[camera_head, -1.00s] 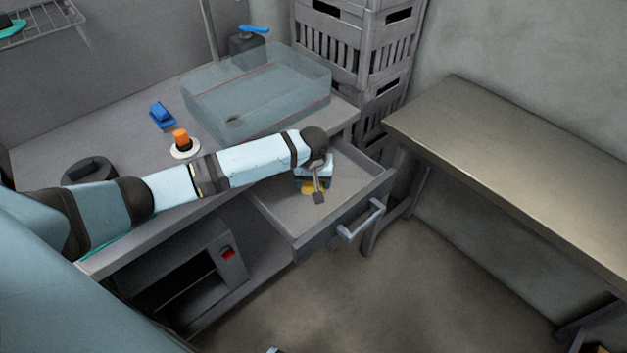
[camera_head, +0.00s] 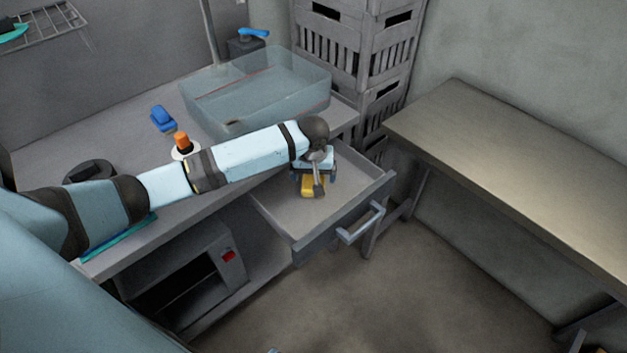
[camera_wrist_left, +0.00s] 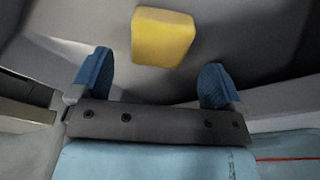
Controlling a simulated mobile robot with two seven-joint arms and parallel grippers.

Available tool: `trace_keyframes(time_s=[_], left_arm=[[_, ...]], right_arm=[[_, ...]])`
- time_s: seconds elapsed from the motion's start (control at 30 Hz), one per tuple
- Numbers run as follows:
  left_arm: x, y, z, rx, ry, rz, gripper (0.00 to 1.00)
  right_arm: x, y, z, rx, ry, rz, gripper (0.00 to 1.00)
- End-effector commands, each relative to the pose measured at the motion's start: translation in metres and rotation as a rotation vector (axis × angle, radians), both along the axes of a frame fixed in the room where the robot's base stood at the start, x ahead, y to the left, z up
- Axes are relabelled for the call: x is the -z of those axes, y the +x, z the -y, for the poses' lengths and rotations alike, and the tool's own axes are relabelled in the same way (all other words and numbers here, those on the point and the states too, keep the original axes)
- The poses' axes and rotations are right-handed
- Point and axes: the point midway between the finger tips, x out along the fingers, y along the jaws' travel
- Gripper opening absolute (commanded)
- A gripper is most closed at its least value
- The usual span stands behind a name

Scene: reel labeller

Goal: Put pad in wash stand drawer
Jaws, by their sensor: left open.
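The yellow pad (camera_head: 312,187) is in the open wash stand drawer (camera_head: 345,203), toward its back part. In the left wrist view the pad (camera_wrist_left: 163,38) is a yellow block beyond and between my fingers, touching neither. My left gripper (camera_head: 309,180) is over the drawer above the pad, and it hides part of the pad. In the left wrist view the left gripper (camera_wrist_left: 155,82) has its two blue fingers spread wide with nothing between them. My right gripper does not show.
A clear basin (camera_head: 255,95) stands on the wash stand top. An orange-topped item (camera_head: 183,143) and a blue item (camera_head: 163,119) stand near it. A metal table (camera_head: 500,150) is at the right, and stacked grey crates (camera_head: 350,50) are behind. The drawer's front part is bare.

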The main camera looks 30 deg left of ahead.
Motion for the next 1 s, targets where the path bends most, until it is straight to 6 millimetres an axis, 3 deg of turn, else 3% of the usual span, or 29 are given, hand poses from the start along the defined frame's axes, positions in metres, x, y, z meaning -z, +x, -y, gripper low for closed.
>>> trace_keyframes(time_s=[0.03,0.2,0.4,1.0], left_arm=[[-0.014,-0.001,0.001,0.001,-0.002,0.003,0.94],[-0.048,-0.006,0.004,0.000,-0.002,0.002,0.94],[-0.072,-0.009,0.005,0.000,-0.002,0.001,0.94],[-0.077,-0.010,0.005,0.000,0.000,-0.001,0.94]], right_arm=[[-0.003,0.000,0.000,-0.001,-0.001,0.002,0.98],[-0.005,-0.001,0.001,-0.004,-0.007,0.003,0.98],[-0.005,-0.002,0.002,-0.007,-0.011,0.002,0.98],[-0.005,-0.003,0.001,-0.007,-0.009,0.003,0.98]])
